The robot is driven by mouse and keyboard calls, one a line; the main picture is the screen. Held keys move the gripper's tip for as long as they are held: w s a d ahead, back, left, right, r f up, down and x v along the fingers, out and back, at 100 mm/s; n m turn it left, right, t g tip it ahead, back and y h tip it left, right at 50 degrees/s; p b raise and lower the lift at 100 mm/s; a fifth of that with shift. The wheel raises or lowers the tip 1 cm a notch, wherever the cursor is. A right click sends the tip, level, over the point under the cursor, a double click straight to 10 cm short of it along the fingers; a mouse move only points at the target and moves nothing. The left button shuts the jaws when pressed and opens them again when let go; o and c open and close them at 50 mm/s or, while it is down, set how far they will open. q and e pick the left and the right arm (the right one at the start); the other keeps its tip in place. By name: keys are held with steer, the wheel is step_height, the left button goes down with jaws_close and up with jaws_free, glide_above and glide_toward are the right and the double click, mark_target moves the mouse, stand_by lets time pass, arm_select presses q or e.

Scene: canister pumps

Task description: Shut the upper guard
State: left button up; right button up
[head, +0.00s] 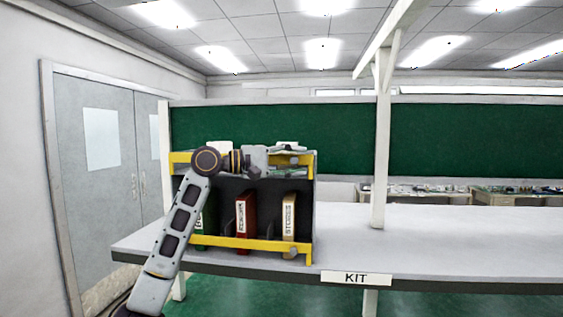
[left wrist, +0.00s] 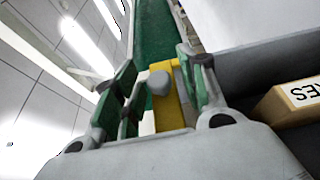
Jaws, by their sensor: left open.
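The rack's upper guard (head: 180,157) is a yellow bar across the top shelf, partly hidden behind my left arm. My left gripper (head: 288,161) is at its right end. In the left wrist view, my open left gripper (left wrist: 160,72) has its green-grey fingers on either side of the yellow bar (left wrist: 174,108) and a round grey knob (left wrist: 159,82). I cannot tell whether the fingers touch either one. The lower guard (head: 250,243) is another yellow bar, lying across the front of the lower shelf, with a knob (head: 290,252) near its right end. My right gripper is not in view.
The lower shelf holds a green binder, a red binder (head: 244,222) and a tan binder (head: 289,222). The rack stands on a grey bench (head: 460,240) with a KIT label (head: 356,278). A white post (head: 379,150) rises right of it. The bench right of the post is clear.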

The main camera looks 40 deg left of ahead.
arm_select(q)
steer(key=v, duration=1.2)
stand_by(0.4)
stand_by(0.4)
steer(key=shift+f, duration=0.1)
